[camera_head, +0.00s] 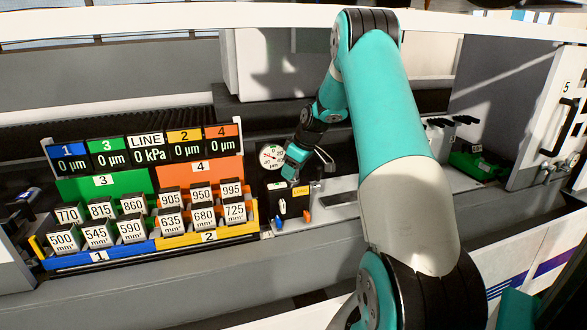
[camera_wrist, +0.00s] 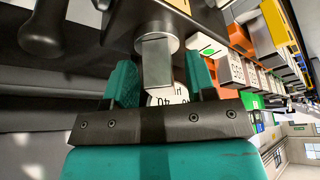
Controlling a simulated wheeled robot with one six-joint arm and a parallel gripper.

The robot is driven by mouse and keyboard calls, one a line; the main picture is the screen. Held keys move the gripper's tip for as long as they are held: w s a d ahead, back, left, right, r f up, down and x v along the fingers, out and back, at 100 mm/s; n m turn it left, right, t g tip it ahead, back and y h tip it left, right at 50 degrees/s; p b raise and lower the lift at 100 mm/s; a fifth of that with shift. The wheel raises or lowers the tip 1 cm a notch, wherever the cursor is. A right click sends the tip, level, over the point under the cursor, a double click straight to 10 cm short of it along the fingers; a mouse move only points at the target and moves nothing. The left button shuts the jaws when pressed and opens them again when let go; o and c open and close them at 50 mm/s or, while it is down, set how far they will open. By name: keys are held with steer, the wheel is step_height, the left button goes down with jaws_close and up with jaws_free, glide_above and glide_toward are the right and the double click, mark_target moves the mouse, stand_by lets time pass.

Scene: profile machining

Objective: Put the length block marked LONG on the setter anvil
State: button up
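In the wrist view a plain grey rectangular metal block (camera_wrist: 157,64) stands end-on against a round metal pad (camera_wrist: 138,42), which looks like the setter anvil. I cannot read a LONG mark on the block. My gripper (camera_wrist: 162,78) has its two teal fingers on either side of the block, with a gap visible at least on the right. In the head view my gripper (camera_head: 296,160) is at the setter station, beside a round dial gauge (camera_head: 271,156). A small orange label (camera_head: 301,190), perhaps reading LONG, is on the dark setter body (camera_head: 272,203). The block is not clear there.
A rack at left holds several numbered white blocks, such as 725 (camera_head: 235,211) and 500 (camera_head: 61,239), below pressure displays (camera_head: 147,148). A green device (camera_head: 477,165) sits at right near a white door (camera_head: 540,120). The grey ledge in front is clear.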

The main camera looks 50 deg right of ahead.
steer(key=b+v, duration=0.2)
steer(key=v, duration=1)
steer(key=shift+b, duration=0.35)
